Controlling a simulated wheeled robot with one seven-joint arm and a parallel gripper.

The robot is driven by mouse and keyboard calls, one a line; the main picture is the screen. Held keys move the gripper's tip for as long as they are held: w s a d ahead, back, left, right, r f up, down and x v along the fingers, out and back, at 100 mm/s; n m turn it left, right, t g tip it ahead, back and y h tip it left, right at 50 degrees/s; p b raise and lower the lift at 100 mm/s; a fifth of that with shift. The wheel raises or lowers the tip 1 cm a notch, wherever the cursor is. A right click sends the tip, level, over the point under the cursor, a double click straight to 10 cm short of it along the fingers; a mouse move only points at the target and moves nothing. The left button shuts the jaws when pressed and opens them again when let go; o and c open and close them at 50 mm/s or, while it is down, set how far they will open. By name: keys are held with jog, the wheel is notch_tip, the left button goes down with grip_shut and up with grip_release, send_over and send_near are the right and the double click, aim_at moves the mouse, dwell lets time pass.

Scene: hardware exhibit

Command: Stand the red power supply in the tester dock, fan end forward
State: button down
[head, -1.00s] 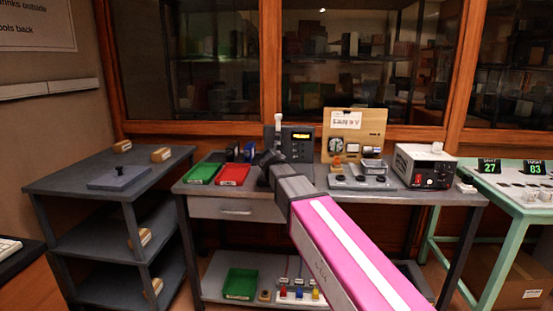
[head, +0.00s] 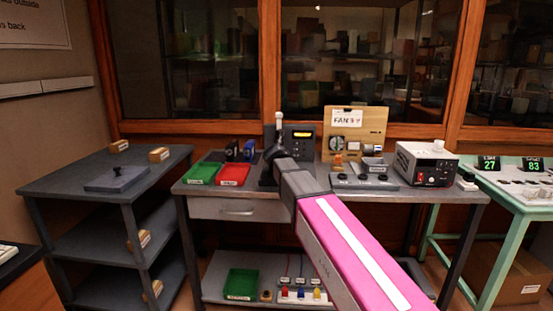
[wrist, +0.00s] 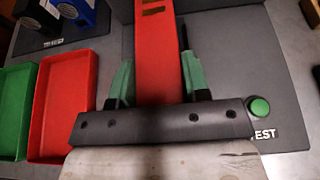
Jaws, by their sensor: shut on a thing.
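The red power supply (wrist: 157,45) is a long red block in the wrist view, between the green-padded fingers of my gripper (wrist: 156,82). My gripper is shut on it. The tester dock's dark grey base (wrist: 235,70) lies beneath and around it, with a green button (wrist: 259,107) and "TEST" lettering at right. In the head view, the tester (head: 299,137) with a lit display stands behind my gripper (head: 268,178). The red supply is hidden there by my arm. I cannot tell if its lower end touches the dock, or which way the fan end faces.
A red tray (head: 234,174) and a green tray (head: 203,172) lie left of the dock. A black unit (wrist: 38,16) and a blue unit (wrist: 76,10) stand behind them. A wooden panel (head: 355,128) and a white-and-grey instrument (head: 426,163) stand to the right.

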jog(key=c, duration=0.6)
grip_release()
jog(key=shift+f, duration=0.1)
jog(key=v, duration=1.2)
jog(key=shift+r, duration=0.2)
